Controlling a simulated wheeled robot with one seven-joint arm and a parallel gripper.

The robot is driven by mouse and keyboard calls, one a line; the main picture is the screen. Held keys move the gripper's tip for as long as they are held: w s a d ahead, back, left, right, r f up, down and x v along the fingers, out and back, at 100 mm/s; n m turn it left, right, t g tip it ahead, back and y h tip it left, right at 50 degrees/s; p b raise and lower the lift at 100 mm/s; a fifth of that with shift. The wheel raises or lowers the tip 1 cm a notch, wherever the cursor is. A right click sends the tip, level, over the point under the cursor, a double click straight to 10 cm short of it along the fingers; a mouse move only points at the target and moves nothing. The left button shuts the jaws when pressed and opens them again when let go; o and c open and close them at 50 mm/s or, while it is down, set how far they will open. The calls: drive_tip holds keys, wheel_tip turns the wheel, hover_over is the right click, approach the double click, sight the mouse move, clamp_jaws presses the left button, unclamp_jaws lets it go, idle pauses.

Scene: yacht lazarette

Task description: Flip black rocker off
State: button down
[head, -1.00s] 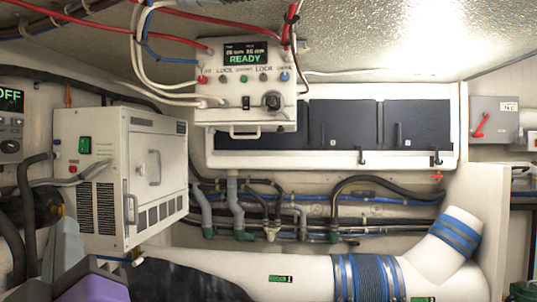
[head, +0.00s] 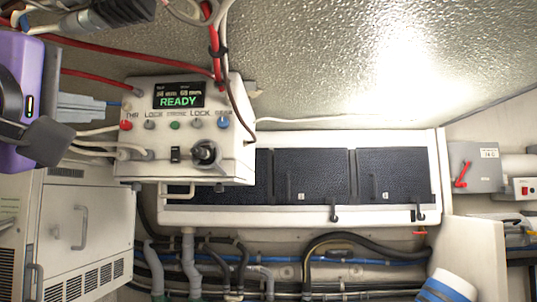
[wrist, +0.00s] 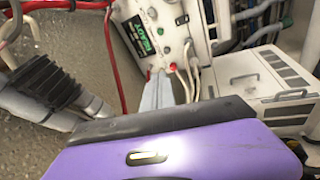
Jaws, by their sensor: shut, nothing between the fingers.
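The black rocker (head: 175,155) is a small switch low on the front of the white control box (head: 240,160), left of a black rotary knob (head: 205,152). The box's display (head: 180,96) reads READY in green. My gripper (head: 104,108), purple with grey fingers, is just left of the box in the head view, up and left of the rocker. Its fingers are shut and empty. In the wrist view, the fingers (wrist: 160,85) point toward the box (wrist: 165,45). I cannot tell whether the fingertips touch the box or its cables.
Red cables (head: 110,50) hang above the box, and white cables (head: 95,145) run into its left side. A white cabinet (head: 110,215) stands below left. Dark lockers (head: 320,178) line the wall to the right. The textured ceiling (head: 340,60) is close above.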

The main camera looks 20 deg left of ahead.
drive_tip(key=w+d+f+h, duration=0.3)
drive_tip(key=f, duration=0.1)
drive_tip(key=shift+w+g, duration=0.2)
drive_tip(key=shift+g, duration=0.2)
drive_tip(key=p, duration=0.5)
approach(177, 151)
drive_tip(key=x, duration=0.5)
drive_tip(key=shift+w+a+r, duration=0.2)
drive_tip(key=shift+w+r, duration=0.05)
drive_tip(key=shift+w+a+f+p, duration=0.15)
drive_tip(key=shift+w+p, duration=0.2)
drive_tip(key=shift+w, duration=0.25)
